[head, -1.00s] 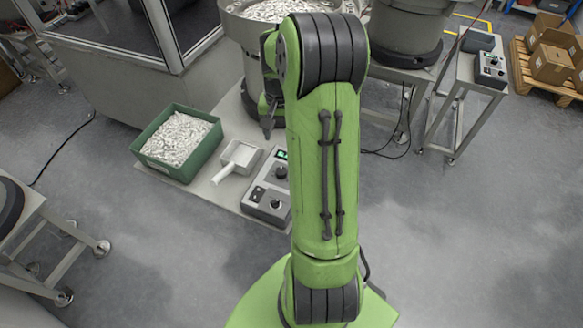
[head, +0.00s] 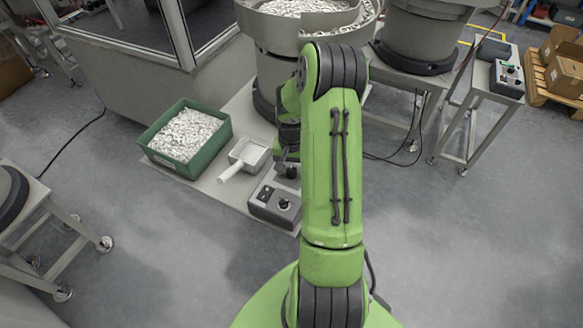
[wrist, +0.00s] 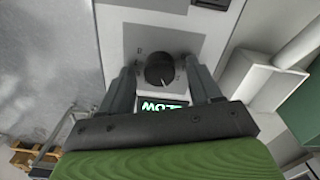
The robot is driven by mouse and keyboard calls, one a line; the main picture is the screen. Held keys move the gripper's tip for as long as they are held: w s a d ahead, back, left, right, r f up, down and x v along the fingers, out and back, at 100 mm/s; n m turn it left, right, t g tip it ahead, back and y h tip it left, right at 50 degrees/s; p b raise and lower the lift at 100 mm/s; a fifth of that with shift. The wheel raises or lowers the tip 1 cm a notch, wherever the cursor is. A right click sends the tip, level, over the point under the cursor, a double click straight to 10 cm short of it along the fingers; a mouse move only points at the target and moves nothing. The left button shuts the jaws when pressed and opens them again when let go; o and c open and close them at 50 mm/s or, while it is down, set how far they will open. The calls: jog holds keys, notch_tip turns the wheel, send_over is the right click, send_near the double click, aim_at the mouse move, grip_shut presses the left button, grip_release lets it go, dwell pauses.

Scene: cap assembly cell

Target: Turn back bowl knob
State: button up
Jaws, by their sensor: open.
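A grey control box (head: 275,203) stands on the pale base plate, with black controls on its top. In the wrist view a round black knob (wrist: 160,69) with a white pointer line sits on the box's grey panel. A small display (wrist: 163,104) with lit green letters, upside down, lies just below it. My gripper (wrist: 161,78) is open, one finger on each side of the knob; I cannot tell whether either touches it. In the head view my gripper (head: 286,168) is over the back of the box and hides the display and much of that knob.
A white scoop (head: 245,157) and a green bin (head: 215,139) of white parts stand to the left. A bowl feeder (head: 270,32) rises behind. Another control box (head: 507,78) sits on a stand at right.

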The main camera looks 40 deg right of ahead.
jog(key=c, duration=1)
jog(key=shift+c, duration=0.2)
jog(key=shift+r+m, duration=0.1)
jog(key=shift+m, duration=2.7)
jog(key=o, duration=1)
jog(key=shift+o, duration=0.2)
